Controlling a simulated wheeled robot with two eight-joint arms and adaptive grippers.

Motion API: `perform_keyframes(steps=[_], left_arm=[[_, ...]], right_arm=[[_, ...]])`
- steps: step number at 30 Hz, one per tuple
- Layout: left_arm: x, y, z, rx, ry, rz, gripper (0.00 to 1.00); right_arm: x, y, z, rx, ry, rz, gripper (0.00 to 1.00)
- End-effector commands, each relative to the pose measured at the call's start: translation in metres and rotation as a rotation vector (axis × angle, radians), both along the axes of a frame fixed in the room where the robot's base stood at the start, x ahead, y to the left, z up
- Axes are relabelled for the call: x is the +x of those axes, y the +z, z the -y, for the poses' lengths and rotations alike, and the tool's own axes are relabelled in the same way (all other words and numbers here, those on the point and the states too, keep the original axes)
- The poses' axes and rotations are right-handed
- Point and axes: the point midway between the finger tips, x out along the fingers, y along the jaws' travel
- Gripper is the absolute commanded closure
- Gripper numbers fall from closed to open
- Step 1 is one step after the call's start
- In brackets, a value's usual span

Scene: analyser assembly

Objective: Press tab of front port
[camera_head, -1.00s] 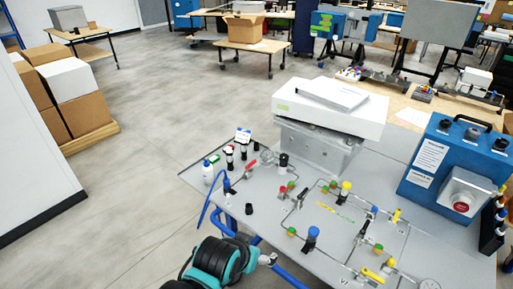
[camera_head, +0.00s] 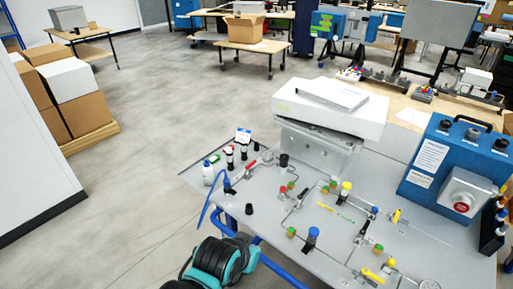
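The grey bench panel (camera_head: 330,210) carries thin tubing with several small valves and fittings. A blue connector (camera_head: 227,186) with a curved blue hose stands at the panel's left side. A blue-capped fitting (camera_head: 312,236) stands near the front edge, and a short black fitting (camera_head: 249,209) stands near the left front edge. I cannot tell which fitting is the front port, and its tab is too small to make out. A teal and black arm part of mine (camera_head: 212,260) shows at the bottom, in front of the panel. Neither gripper's fingertips show.
A white box (camera_head: 330,105) sits on a grey stand at the panel's back. A blue control box (camera_head: 455,165) with a red button stands at the right. A small white bottle (camera_head: 207,172) stands at the left edge. Open floor lies to the left.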

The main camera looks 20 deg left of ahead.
Motion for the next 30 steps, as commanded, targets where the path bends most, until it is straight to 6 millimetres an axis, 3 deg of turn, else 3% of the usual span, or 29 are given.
perform_keyframes(steps=[19, 23, 30], left_arm=[[0.0000, 0.0000, 0.0000, 0.000, 0.000, 0.000, 1.00], [0.0000, 0.0000, 0.0000, 0.000, 0.000, 0.000, 1.00], [0.0000, 0.0000, 0.0000, 0.000, 0.000, 0.000, 1.00]], right_arm=[[0.0000, 0.0000, 0.0000, 0.000, 0.000, 0.000, 0.66], [0.0000, 0.0000, 0.0000, 0.000, 0.000, 0.000, 1.00], [0.0000, 0.0000, 0.0000, 0.000, 0.000, 0.000, 1.00]])
